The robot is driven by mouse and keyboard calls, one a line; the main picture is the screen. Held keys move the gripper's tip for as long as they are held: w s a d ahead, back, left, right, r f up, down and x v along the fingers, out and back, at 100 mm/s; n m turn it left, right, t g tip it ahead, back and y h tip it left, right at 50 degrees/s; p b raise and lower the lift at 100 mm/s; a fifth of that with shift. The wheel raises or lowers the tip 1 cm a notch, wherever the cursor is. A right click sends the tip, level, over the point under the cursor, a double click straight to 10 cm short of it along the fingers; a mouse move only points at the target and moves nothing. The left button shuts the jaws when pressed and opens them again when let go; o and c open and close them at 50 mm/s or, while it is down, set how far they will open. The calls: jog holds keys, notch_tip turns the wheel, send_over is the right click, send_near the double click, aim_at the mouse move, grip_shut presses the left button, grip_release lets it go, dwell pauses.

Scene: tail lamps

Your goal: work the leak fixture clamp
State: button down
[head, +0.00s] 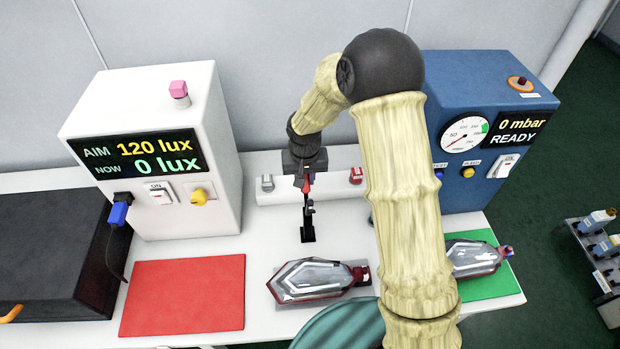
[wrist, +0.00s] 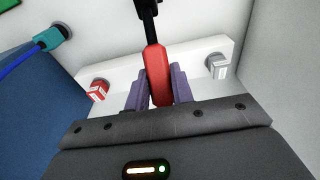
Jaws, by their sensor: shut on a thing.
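The leak fixture clamp (head: 308,225) is a black toggle clamp on the white bench, and its lever stands upright. Its red handle (wrist: 158,78) is between the two purple fingers of my gripper (wrist: 158,88) in the wrist view. My gripper (head: 306,181) is shut on this handle and partly hides it in the head view. A white fixture block (head: 315,190) stands behind the clamp, with a grey plug (head: 267,183) at left and a red plug (head: 356,176) at right. A clear and red tail lamp (head: 312,279) lies in front of the clamp.
A second lamp (head: 470,259) lies on a green mat (head: 505,283), partly behind my arm. A red mat (head: 185,296) is bare. The blue tester (head: 465,90) reads 0 mbar READY. The white light box (head: 150,130) reads 0 lux. A black case (head: 55,250) stands at left.

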aim_at(306, 187)
jog(key=shift+r, duration=0.1)
jog(key=c, duration=1.2)
grip_release()
notch_tip(306, 187, up, 17)
jog(key=s+b, duration=0.1)
jog(key=s, duration=0.1)
jog(key=shift+s, duration=0.15)
jog(key=shift+d, duration=0.1)
jog(key=s+d+f, duration=0.3)
jog(key=s+d, duration=0.4)
jog(key=s, duration=0.1)
jog(key=s+d+f+m+t, duration=0.1)
jog(key=s+d+f, duration=0.3)
jog(key=s+d, duration=0.4)
jog(key=shift+s+d, duration=0.2)
jog(key=shift+s, duration=0.2)
